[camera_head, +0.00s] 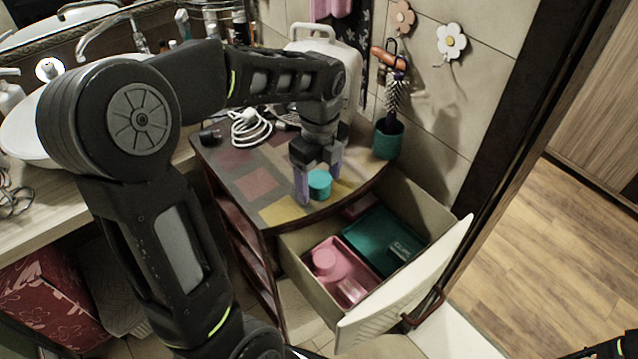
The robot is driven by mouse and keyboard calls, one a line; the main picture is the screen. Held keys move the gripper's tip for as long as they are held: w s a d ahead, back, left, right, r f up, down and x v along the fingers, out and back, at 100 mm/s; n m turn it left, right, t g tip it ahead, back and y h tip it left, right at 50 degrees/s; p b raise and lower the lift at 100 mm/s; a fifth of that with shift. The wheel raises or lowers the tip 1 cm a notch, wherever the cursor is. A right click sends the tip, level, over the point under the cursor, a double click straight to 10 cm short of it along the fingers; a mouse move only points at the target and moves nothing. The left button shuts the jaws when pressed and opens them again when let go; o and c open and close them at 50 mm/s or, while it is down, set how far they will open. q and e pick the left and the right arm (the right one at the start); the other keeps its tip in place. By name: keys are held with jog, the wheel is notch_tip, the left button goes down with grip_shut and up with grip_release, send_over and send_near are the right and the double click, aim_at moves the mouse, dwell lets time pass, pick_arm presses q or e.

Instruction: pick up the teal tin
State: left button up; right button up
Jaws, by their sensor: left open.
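The teal tin (320,184) is a small round tin on the patterned top of the small cabinet (244,188), near its front edge. My left gripper (319,178) points down over it, with its two fingers apart. One finger is to the left of the tin and the other is behind it to the right. I cannot tell whether the fingers touch the tin. At the bottom right corner a dark part of my right arm shows, but its gripper cannot be made out.
An open drawer (291,248) below the top holds a pink tray (349,262) and a teal tray (371,237). A teal cup (388,139) with a brush stands at the right back. A white cable (250,128) and a white container (325,52) are behind. A sink counter is at left.

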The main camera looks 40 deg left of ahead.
aim_at(319, 178)
pick_arm(q)
jog(key=c, duration=1.4)
jog(key=shift+c, duration=0.2)
jog(key=shift+r, duration=0.1)
notch_tip(319, 178, up, 10)
jog(key=shift+f+b, duration=0.1)
jog(key=shift+b, duration=0.4)
